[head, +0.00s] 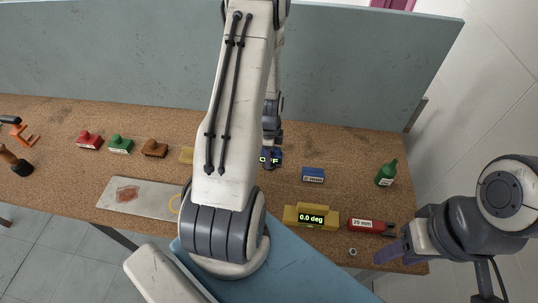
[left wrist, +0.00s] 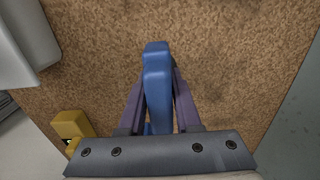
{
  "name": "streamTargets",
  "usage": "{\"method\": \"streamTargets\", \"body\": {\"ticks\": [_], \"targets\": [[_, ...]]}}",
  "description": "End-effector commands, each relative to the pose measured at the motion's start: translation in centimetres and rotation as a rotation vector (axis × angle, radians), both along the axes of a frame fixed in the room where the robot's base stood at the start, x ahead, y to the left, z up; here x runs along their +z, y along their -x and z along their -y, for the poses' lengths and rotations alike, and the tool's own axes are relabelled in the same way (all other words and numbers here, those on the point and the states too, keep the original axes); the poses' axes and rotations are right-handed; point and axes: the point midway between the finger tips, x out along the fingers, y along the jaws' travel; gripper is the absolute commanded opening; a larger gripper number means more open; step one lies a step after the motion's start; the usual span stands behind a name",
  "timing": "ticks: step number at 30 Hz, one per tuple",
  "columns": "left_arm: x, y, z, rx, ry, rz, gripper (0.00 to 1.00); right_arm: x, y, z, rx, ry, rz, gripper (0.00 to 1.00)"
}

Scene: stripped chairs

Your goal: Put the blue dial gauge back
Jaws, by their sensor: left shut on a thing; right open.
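The blue dial gauge (head: 266,159) is partly hidden behind my left arm in the head view; a small display reading "OFF" shows on its front. My left gripper (head: 272,139) is shut on it. In the left wrist view the gauge (left wrist: 156,85) is a blue upright body between the two purple fingers (left wrist: 155,105), with cork bench surface around it. I cannot tell whether its base touches the bench. My right gripper (head: 388,252) is open and empty at the bench's front right edge, near the red "20 mm" piece.
On the cork bench (head: 345,155) stand a blue block (head: 313,174), a green bottle (head: 386,174), a yellow level reading "0.0 deg" (head: 297,215), a red piece (head: 365,226) and a nut (head: 352,252). Several stamps (head: 120,146) and a stained plate (head: 127,195) lie left. A panel (head: 345,75) rises behind.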

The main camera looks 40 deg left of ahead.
Motion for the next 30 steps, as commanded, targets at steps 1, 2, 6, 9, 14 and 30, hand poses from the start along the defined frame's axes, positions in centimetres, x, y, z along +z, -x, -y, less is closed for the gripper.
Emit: {"method": "streamTargets", "body": {"ticks": [1, 2, 6, 9, 14, 30], "targets": [[-0.3, 0.0, 0.0, 0.0, 0.0, 0.0, 0.0, -0.3, 0.0, 0.0, 0.0, 0.0, 0.0, 0.5], [-0.2, 0.0, 0.0, 0.0, 0.0, 0.0, 0.4, -0.2, 0.0, 0.0, 0.0, 0.0, 0.0, 0.5], [-0.2, 0.0, 0.0, 0.0, 0.0, 0.0, 0.62, -0.1, 0.0, 0.0, 0.0, 0.0, 0.0, 0.5], [-0.2, 0.0, 0.0, 0.0, 0.0, 0.0, 0.62, -0.1, 0.0, 0.0, 0.0, 0.0, 0.0, 0.5], [0.0, 0.0, 0.0, 0.0, 0.0, 0.0, 0.62, 0.0, 0.0, 0.0, 0.0, 0.0, 0.0, 0.5], [8.4, -0.1, -0.1, 0.0, -0.004, 0.006, 0.62, -1.7, 0.0, 0.0, 0.001, 0.0, 0.0, 0.5]]}}
